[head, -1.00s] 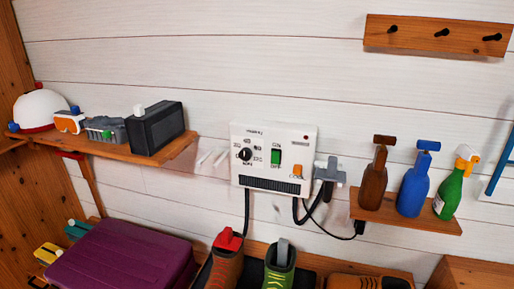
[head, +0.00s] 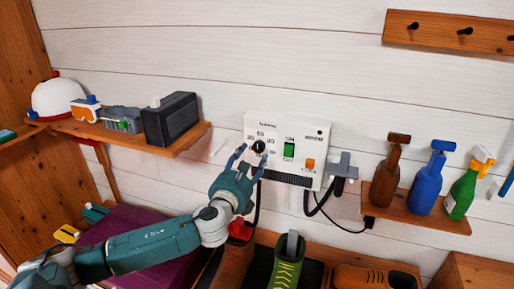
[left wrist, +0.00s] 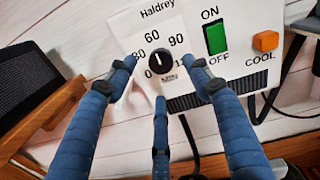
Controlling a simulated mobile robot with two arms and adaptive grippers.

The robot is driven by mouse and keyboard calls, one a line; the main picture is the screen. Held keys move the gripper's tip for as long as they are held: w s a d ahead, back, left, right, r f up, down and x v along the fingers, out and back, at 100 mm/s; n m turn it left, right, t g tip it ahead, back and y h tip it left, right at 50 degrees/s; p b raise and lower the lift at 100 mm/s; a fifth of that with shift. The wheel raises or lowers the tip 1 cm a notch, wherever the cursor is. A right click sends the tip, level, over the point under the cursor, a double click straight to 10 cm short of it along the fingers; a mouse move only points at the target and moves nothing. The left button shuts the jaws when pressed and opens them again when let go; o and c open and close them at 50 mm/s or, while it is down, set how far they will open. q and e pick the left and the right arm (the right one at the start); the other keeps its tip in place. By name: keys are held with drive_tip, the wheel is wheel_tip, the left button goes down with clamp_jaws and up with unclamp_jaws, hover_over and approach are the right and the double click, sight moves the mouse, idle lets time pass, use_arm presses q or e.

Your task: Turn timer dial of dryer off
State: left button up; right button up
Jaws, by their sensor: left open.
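The dryer is a white box (head: 254,124) on the wall, marked "Haldrey" in the left wrist view (left wrist: 205,20). Its timer dial is a round black knob (head: 258,146) at the box's left, with numbers around it. The dial is near the middle of the left wrist view (left wrist: 159,62); I cannot tell which number its pointer meets. My left gripper (head: 252,154) is open just in front of the dial. In the left wrist view, its blue fingers (left wrist: 162,70) are spread to both sides and below the dial; contact is not clear. My right gripper is not in view.
A green ON/OFF switch (left wrist: 215,39) and an orange COOL button (left wrist: 265,41) sit right of the dial. Black cables (head: 322,199) hang beside the dryer. A left shelf (head: 130,139) holds a dark box (head: 172,118); a right shelf holds bottles (head: 424,184). Boots (head: 286,268) stand below.

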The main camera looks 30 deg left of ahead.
sight(258, 148)
use_arm(q)
drive_tip(key=p+x, duration=0.1)
drive_tip(key=x, duration=0.5)
drive_tip(key=shift+w+f, duration=0.1)
drive_tip(key=c, duration=1.1)
